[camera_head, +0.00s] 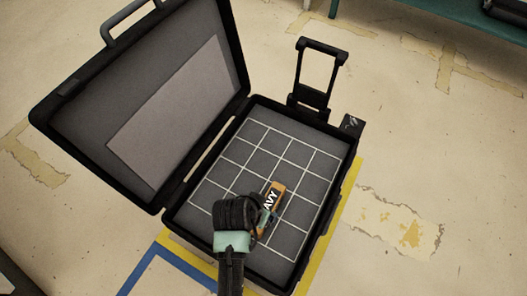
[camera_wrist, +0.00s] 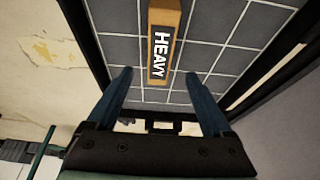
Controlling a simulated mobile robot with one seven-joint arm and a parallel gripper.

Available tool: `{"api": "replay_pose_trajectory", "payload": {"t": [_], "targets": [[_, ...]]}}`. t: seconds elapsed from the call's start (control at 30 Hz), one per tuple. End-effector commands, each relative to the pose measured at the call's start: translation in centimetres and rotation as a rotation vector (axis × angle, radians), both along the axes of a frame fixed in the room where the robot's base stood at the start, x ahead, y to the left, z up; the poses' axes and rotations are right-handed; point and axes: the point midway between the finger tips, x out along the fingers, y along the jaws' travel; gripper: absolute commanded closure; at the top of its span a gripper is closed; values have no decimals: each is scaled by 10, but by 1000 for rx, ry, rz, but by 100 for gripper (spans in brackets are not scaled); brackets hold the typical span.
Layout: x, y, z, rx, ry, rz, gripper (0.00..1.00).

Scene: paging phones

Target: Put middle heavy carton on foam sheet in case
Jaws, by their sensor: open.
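The heavy carton (camera_head: 274,193) is a small orange box with a black label reading HEAVY. It is over the grey foam sheet (camera_head: 304,183) with white grid lines, inside the open black case (camera_head: 341,198). In the wrist view the carton (camera_wrist: 164,42) lies ahead of my gripper (camera_wrist: 157,82), in line with the gap between the blue fingers. The fingers are apart with nothing between them. The foam sheet (camera_wrist: 225,62) shows behind the carton. In the head view my gripper (camera_head: 264,219) partly covers the carton's near end.
The case lid (camera_head: 85,110) stands open on the left with a lighter panel (camera_head: 172,105) inside. A black pull handle (camera_head: 315,75) rises at the case's far side. Yellow and blue tape (camera_head: 205,262) marks the floor. Most foam squares are bare.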

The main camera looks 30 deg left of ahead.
Motion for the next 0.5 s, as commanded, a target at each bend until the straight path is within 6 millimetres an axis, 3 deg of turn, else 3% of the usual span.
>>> {"api": "replay_pose_trajectory", "payload": {"t": [0.1,0.4,0.5], "targets": [[-5,0,13,0,1,0,15],[-7,0,15,0,0,-1,15],[1,2,23,12,-23,1,15]]}}
